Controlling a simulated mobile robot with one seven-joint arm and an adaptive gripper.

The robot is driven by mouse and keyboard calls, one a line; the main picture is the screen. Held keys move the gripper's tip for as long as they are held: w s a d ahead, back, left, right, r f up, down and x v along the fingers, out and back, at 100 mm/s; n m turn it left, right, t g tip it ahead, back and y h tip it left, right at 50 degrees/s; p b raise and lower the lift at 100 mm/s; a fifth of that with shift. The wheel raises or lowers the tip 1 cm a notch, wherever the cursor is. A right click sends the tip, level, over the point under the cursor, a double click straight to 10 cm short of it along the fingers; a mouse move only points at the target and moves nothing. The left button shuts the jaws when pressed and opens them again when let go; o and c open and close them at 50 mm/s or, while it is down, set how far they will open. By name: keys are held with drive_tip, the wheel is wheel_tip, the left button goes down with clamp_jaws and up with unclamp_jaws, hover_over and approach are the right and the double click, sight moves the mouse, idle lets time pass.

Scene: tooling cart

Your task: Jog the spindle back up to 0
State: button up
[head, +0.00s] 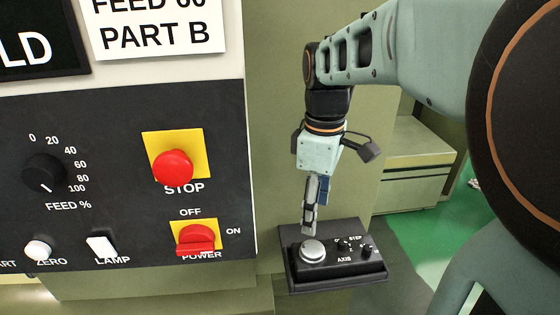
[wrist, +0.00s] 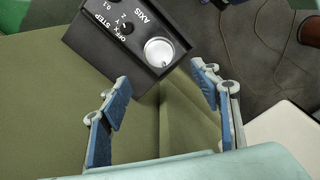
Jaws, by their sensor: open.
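A black jog box (head: 337,275) stands out below and right of the main panel. It carries a round silver jog wheel (head: 312,251) on its left and two small black knobs (head: 356,246) marked AXIS and STEP on its right. Their settings are too small to read. My gripper (head: 309,230) points down just above the wheel. In the wrist view my gripper (wrist: 162,88) is open, its two blue-padded fingers apart and empty. The wheel (wrist: 158,52) lies beyond the fingertips, roughly between them; I see no contact. The spindle and any position readout are out of view.
The dark control panel (head: 115,115) at left has a FEED % knob (head: 44,172), a red STOP button (head: 173,167), a red POWER switch (head: 196,239), and ZERO (head: 38,248) and LAMP (head: 101,245) controls. A green cabinet (head: 415,170) stands behind at right.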

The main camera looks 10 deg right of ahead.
sight(313, 248)
wheel_tip(313, 248, down, 11)
drive_tip(key=b, duration=0.8)
drive_tip(key=shift+d+r+b, duration=0.1)
drive_tip(key=shift+b, duration=0.3)
drive_tip(key=shift+c, duration=0.3)
drive_tip(key=c, duration=1.1)
